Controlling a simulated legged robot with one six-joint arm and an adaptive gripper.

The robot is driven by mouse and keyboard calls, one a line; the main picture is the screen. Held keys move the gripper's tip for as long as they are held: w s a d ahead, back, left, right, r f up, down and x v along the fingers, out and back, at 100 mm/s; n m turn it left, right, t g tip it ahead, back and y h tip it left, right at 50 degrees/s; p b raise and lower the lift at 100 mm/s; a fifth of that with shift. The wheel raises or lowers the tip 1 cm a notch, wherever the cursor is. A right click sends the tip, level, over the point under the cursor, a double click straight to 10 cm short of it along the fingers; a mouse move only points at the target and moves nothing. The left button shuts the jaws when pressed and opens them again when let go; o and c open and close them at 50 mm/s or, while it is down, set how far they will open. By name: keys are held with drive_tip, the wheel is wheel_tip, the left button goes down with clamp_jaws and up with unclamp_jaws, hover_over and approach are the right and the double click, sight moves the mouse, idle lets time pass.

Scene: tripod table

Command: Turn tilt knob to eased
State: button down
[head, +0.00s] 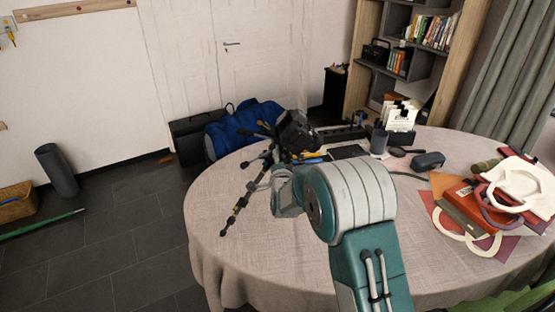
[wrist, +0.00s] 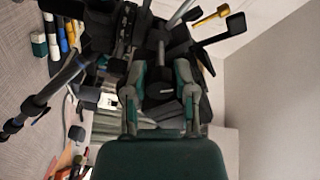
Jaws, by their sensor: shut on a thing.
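A black tripod (head: 250,185) with a dark head and camera-like top (head: 295,130) stands on the round table, with thin legs spread to the left. In the wrist view my gripper (wrist: 162,88) has its two green-grey fingers closed on either side of a black tilt knob (wrist: 163,86) on the tripod head. In the head view my wrist hides the fingertips and the knob. The knob's markings cannot be read.
The round table (head: 240,255) has a light cloth. A bag (head: 485,210) with papers lies at the right, and a glasses case (head: 428,160) and dark cup (head: 379,141) stand behind. A blue duffel (head: 245,127) lies beyond. The front left of the table is clear.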

drive_tip(key=m, duration=0.5)
drive_tip(key=shift+d+f+m, duration=0.15)
drive_tip(key=shift+m, duration=0.25)
drive_tip(key=shift+f, duration=0.1)
idle(0.3)
drive_tip(key=shift+c, duration=2)
unclamp_jaws()
drive_tip(key=shift+r, duration=0.2)
